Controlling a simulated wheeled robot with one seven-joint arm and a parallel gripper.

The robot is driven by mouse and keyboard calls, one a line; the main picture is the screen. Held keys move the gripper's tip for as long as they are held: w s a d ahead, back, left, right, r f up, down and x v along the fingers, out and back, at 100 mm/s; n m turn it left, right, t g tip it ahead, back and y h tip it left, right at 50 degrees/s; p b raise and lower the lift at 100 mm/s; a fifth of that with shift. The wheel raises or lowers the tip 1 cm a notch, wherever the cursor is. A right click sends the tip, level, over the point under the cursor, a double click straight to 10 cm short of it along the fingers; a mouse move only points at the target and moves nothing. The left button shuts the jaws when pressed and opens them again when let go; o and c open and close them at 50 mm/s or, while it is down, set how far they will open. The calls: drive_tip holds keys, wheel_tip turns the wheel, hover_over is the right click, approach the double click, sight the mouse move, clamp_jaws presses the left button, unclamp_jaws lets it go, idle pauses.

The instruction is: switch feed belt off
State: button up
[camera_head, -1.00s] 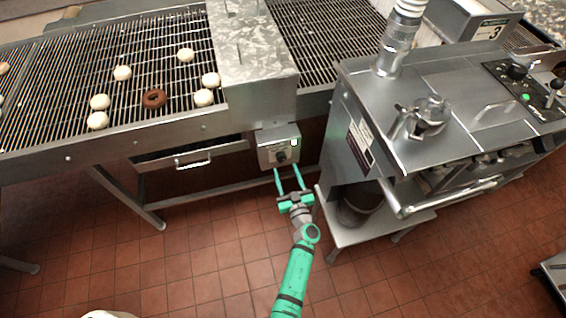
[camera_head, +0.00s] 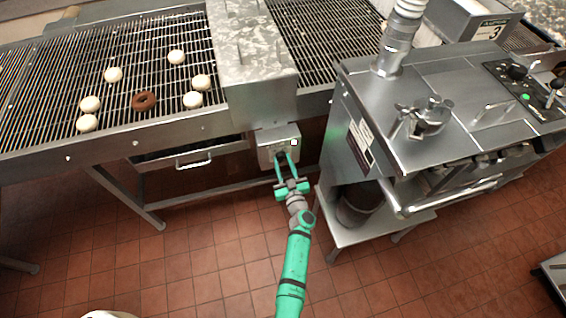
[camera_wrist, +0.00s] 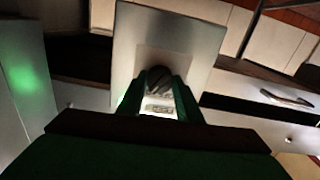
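The belt control box (camera_head: 278,142), a grey metal box, hangs on the front rail under the feed belt (camera_head: 45,100). Its dark rotary knob (camera_wrist: 158,78) sits between my fingertips in the wrist view, turned at a slant. Two pale label plates show below the knob, too small to read. My gripper (camera_head: 285,158) is at the box front, its green fingers (camera_wrist: 160,92) drawn in on either side of the knob and seeming to touch it. The fingers hide the knob in the head view.
Several pale dough rounds and one brown ring (camera_head: 144,101) lie on the belt. A metal hood (camera_head: 258,60) spans it. A drawer (camera_head: 190,155) is left of the box. A steel machine (camera_head: 420,130) with a handle bar stands close on the right.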

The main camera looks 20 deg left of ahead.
drive_tip(key=shift+n, duration=0.3)
drive_tip(key=n, duration=0.5)
drive_tip(key=shift+n, duration=0.3)
drive_tip(key=n, duration=0.5)
drive_tip(key=shift+n, duration=0.3)
drive_tip(key=o, duration=1)
drive_tip(key=shift+o, duration=0.2)
drive_tip(key=v, duration=1)
drive_tip(key=shift+s+d, duration=0.25)
drive_tip(key=shift+s, duration=0.1)
